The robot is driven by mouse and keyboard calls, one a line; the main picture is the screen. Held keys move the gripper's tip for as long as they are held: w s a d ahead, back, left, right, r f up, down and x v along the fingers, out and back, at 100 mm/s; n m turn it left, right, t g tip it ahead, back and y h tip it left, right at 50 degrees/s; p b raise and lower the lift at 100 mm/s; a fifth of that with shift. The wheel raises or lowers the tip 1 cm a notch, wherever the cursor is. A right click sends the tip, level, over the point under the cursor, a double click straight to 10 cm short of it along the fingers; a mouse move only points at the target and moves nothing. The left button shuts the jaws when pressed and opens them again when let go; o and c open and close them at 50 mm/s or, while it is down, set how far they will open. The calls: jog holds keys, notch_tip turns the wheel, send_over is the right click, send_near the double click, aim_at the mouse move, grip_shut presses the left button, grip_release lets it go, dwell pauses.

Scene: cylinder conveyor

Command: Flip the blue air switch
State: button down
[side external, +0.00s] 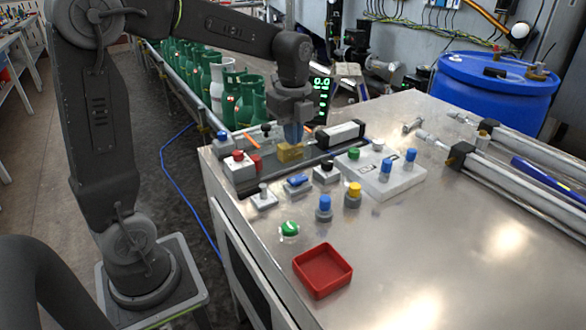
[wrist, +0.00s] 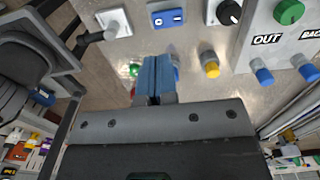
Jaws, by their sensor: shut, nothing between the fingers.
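The blue air switch is a blue rocker on a small light base (side external: 297,184) near the front-left part of the metal table. It also shows near the top of the wrist view (wrist: 168,18), with small white marks on it. My gripper (side external: 293,138) has blue fingers that are shut and empty. It hangs above the table, higher in the picture than the switch and apart from it. In the wrist view my fingertips (wrist: 157,60) point toward the switch, just below it in the picture. The switch is not hidden in either view.
A grey lever switch (side external: 263,197) and a black knob (side external: 326,170) flank the switch. A yellow block (side external: 290,152) lies below my gripper. Blue (side external: 323,206) and yellow (side external: 353,193) buttons stand nearby. A red tray (side external: 322,270) sits in front; the right foreground table is clear.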

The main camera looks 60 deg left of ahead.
aim_at(296, 177)
notch_tip(296, 177, down, 10)
jog(key=shift+r, duration=0.25)
jog(key=shift+s, duration=0.1)
jog(key=shift+s+f, duration=0.4)
jog(key=shift+f, duration=0.3)
jog(key=shift+w, duration=0.15)
jog(key=shift+w+r, duration=0.3)
jog(key=shift+w, duration=0.4)
notch_tip(296, 177, up, 15)
jog(key=shift+f, duration=0.15)
